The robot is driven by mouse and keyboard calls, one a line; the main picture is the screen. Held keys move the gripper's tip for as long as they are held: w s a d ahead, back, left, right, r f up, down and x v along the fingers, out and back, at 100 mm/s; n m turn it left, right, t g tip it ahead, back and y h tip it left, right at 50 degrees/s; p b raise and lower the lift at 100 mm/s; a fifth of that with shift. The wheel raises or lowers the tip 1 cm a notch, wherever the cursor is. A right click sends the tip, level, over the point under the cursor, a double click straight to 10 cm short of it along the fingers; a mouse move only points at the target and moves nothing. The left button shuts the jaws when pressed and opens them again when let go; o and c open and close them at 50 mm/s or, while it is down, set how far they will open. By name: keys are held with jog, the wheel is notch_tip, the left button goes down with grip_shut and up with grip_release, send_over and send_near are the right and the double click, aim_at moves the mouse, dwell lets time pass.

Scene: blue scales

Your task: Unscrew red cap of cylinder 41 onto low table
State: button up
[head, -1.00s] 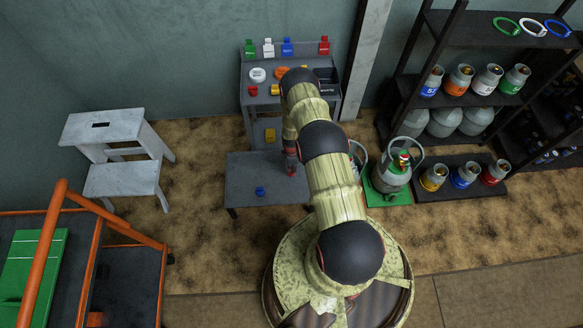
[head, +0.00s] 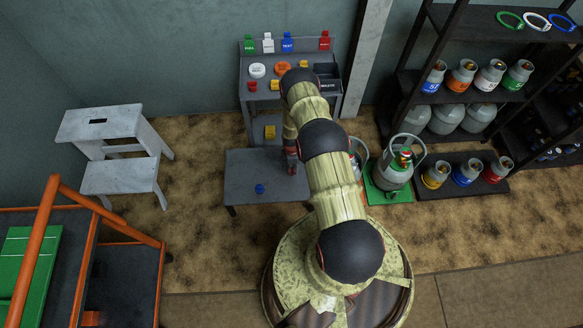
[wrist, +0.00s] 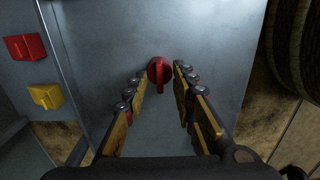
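The red cap (wrist: 159,73) is on the grey surface of the low table in the wrist view, its raised grip bar facing me. My gripper (wrist: 159,76) is open, with one finger on each side of the cap and a small gap showing. In the head view, my gripper (head: 291,165) is low over the right part of the low table (head: 240,172) and hides the cap. A grey cylinder (head: 392,177) stands on a green mat right of my arm. Its number is not readable. Another cylinder is partly hidden behind my arm.
A blue cap (head: 259,188) lies on the low table. A workbench (head: 258,100) with coloured tags stands behind. A white step stool (head: 120,178) is at left, an orange railing (head: 45,220) at front left. Shelves (head: 470,100) and small cylinders are at right.

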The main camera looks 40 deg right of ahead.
notch_tip(320, 180, up, 12)
dwell(0.9)
dwell(0.4)
